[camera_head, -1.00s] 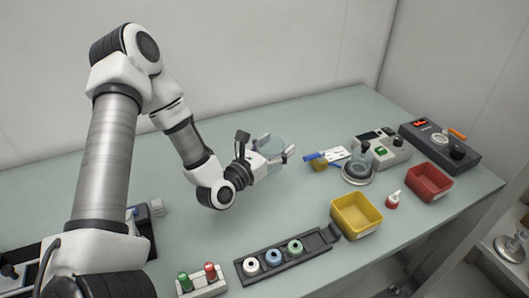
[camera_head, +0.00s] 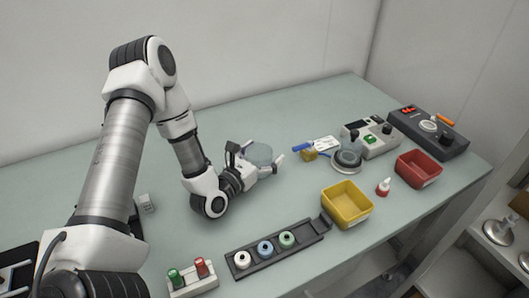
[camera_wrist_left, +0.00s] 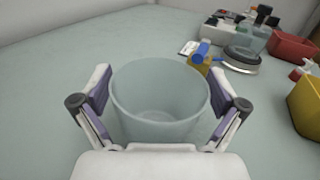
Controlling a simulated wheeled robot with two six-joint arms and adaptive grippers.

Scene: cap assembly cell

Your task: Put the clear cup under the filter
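The clear cup (camera_head: 259,153) stands upright on the table near its middle, and looks empty. In the left wrist view the cup (camera_wrist_left: 160,95) fills the space between the two fingers. My left gripper (camera_head: 262,160) has one finger on each side of the cup. The fingers are spread wide, with narrow gaps seeming to show between pads and cup wall; contact is not clear. I cannot clearly make out a filter; a round device with a metallic rim (camera_head: 347,160) stands to the right of the cup. My right gripper is out of view.
A yellow bin (camera_head: 347,205), a red bin (camera_head: 419,168) and a red-and-white bottle (camera_head: 383,187) stand at right. A small yellow block (camera_head: 309,155) and a blue item lie right of the cup. A black rack (camera_head: 275,248) with spools lies in front.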

